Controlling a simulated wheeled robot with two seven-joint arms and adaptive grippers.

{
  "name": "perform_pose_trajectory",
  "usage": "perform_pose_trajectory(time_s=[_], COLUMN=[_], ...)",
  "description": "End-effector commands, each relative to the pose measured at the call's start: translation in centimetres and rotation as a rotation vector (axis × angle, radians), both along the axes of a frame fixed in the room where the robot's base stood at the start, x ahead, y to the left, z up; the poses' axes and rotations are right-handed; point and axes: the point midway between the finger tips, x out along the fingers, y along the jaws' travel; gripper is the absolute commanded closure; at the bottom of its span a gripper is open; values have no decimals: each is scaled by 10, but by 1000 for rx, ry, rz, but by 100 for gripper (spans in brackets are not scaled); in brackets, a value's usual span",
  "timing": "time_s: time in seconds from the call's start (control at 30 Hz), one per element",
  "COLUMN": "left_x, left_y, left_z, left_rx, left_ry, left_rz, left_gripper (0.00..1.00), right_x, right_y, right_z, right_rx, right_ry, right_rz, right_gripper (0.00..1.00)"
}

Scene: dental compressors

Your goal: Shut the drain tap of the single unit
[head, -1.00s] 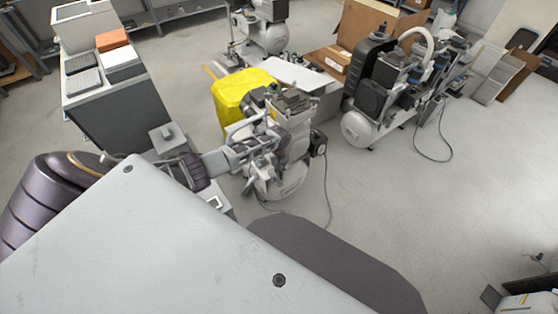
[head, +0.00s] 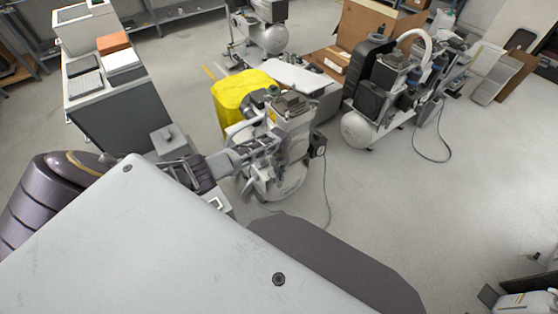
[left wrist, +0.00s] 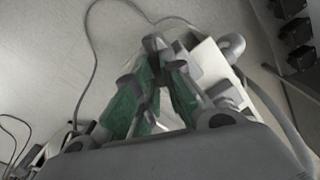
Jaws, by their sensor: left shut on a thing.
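The single unit (head: 289,112) is a pale compressor with a grey motor head on a white tank (head: 283,190), standing on the floor in the middle of the head view. My left gripper (head: 268,150) is at its left front side, in front of the tank and lower body. In the left wrist view the green-padded fingers of the left gripper (left wrist: 156,62) come together at their tips around a small dark grey piece. It appears to be the drain tap, but the fingers hide most of it. My right gripper is not in view.
A grey cabinet (head: 110,100) stands at the left. A cable (head: 326,190) lies beside the unit.

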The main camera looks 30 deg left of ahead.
Motion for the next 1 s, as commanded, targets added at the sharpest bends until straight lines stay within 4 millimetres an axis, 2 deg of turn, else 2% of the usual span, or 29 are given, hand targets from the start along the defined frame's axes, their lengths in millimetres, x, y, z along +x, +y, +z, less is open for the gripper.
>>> perform_pose_trajectory(time_s=[0.3, 0.73, 1.0], left_x=[-2, -1, 0], left_y=[-2, -3, -5], left_z=[-1, -1, -1], left_rx=[-2, -3, -2], left_ry=[5, 4, 4], left_rz=[-40, -125, -244], left_gripper=[100, 100, 100], right_x=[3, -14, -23], right_y=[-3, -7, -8], right_z=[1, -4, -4], right_rx=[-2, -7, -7], right_ry=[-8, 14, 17], right_rz=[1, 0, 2], right_gripper=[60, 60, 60])
